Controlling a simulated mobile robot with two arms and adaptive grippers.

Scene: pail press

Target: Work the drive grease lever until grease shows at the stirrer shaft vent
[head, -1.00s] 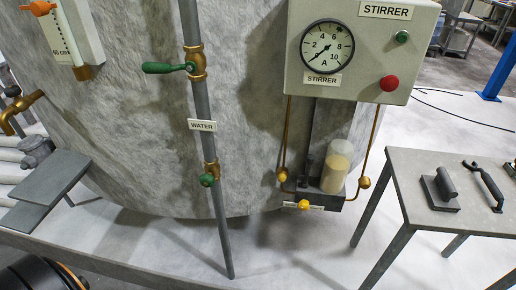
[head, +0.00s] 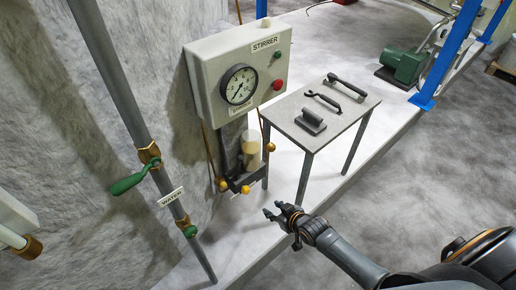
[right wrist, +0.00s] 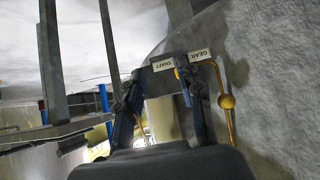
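The grease unit hangs below the grey stirrer box (head: 238,72), with a clear cup of pale grease (head: 251,150) on a dark base (head: 238,183). Brass pipes run to yellow knobs, one left (head: 222,185) and one right (head: 270,147); a front yellow knob (head: 245,189) shows too. My right gripper (head: 272,210) is open and empty, in front of and right of the unit in the head view. In the right wrist view its fingers (right wrist: 160,85) stand apart, with SHAFT and GEAR labels (right wrist: 200,55) beyond them. I cannot tell the lever or vent for certain.
A grey table (head: 300,105) with several tools stands right of the unit. A grey pipe with a green-handled valve (head: 130,182) and WATER label stands to the left. A blue post (head: 450,50) and green machine (head: 402,64) are farther back.

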